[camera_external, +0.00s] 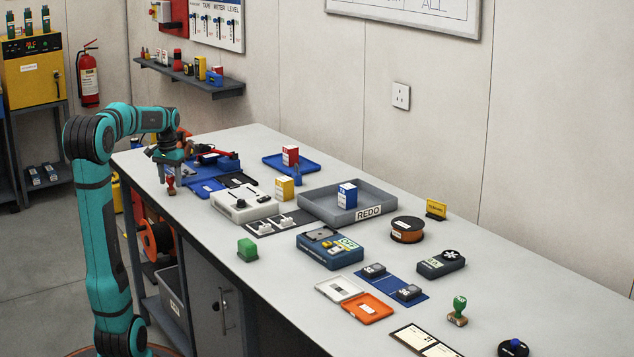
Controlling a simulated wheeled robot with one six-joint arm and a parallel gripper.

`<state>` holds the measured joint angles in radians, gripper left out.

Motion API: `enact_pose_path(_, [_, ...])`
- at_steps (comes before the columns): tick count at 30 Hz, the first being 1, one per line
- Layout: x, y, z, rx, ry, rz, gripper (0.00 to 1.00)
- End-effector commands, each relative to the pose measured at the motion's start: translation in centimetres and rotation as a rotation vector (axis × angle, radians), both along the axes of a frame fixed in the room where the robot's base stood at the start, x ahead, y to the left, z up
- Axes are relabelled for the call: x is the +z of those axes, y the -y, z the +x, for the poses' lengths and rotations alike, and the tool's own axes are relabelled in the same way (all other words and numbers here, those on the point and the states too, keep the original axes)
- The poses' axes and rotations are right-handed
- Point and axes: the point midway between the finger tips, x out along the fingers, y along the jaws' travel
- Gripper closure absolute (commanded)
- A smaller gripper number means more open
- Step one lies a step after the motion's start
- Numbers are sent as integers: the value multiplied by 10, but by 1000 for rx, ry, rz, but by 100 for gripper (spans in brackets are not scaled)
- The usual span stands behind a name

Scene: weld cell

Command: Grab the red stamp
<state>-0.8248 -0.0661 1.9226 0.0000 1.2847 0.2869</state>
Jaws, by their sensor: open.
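A small red stamp (171,186) with a brownish base stands upright on the far left part of the grey workbench (480,260), near its front edge. My gripper (169,176) points down right over it and is open. Its fingers come down around the upper part of the stamp and hide that part. I cannot tell whether either finger touches it.
Blue trays (205,187) lie close to the right of my gripper. A white device (243,204), a grey REDO tray (330,211) and a green block (247,249) stand farther right. A green stamp (458,311) is at the near right. Bare bench surrounds the green block.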

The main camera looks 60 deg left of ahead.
Motion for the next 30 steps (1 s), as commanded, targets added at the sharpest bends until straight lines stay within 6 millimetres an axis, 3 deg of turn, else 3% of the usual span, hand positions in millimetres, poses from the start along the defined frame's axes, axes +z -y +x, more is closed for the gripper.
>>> enact_pose_path(2, [0, 0, 0, 0, 0, 0, 51])
enact_pose_path(9, [0, 0, 0, 0, 0, 0, 94])
enact_pose_path(20, [9, 0, 0, 0, 0, 0, 95])
enact_pose_path(30, [67, 0, 0, 0, 1, 2, 95])
